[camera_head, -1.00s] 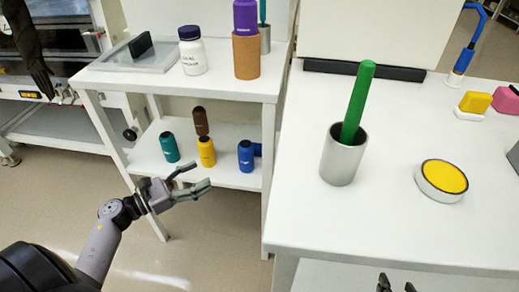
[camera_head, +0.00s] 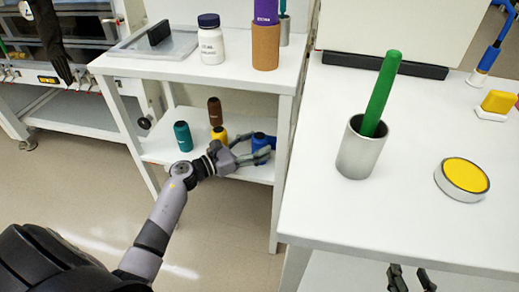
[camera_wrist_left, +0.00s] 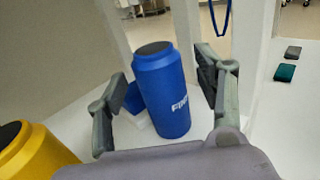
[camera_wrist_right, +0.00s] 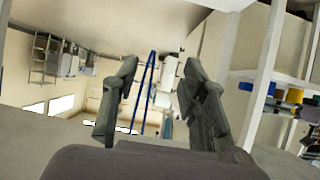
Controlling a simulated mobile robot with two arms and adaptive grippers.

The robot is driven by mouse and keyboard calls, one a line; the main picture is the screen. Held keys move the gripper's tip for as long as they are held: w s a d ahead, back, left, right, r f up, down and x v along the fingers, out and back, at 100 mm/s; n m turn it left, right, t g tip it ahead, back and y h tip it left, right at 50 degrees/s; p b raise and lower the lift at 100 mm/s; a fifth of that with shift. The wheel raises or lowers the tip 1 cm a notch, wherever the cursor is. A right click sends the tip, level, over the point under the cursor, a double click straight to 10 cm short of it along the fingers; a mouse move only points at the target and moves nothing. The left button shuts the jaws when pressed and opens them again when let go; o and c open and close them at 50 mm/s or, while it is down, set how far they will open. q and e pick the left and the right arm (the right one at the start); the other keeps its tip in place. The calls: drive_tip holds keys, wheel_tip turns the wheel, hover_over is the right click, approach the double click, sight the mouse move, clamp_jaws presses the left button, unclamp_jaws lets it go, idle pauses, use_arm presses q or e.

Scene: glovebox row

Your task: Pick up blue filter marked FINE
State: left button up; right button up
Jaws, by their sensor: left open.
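The blue filter (camera_head: 259,140) stands upright on the lower shelf of the left table. In the left wrist view the blue filter (camera_wrist_left: 165,95) has a dark top and white lettering that starts "FIN"; the rest is cut off by its curve. My left gripper (camera_head: 256,153) is open and reaches in over the shelf. Its two fingers are on either side of the filter, with visible gaps, and the filter is not held. My right gripper (camera_head: 411,278) is at the bottom edge of the head view; in the right wrist view its fingers (camera_wrist_right: 160,75) are apart and empty.
A yellow filter (camera_wrist_left: 30,155), a teal one (camera_head: 183,137) and a brown one (camera_head: 215,111) stand left of the blue filter. A smaller blue object (camera_wrist_left: 134,98) is just behind it. Table legs (camera_head: 284,150) flank the shelf. A metal cup (camera_head: 361,150) stands on the right table.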

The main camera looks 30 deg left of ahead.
use_arm(q)
drive_tip(key=shift+w+d, duration=0.25)
drive_tip(key=shift+w, duration=0.25)
drive_tip(key=shift+w+d, duration=0.15)
drive_tip(key=shift+w, duration=0.05)
use_arm(e)
drive_tip(key=shift+w+a+r+t, duration=0.25)
drive_tip(key=shift+w+r+t, duration=0.05)
drive_tip(key=shift+r, duration=0.15)
use_arm(q)
drive_tip(key=shift+c, duration=0.4)
drive_tip(key=c, duration=1.3)
use_arm(e)
drive_tip(key=shift+d, duration=0.1)
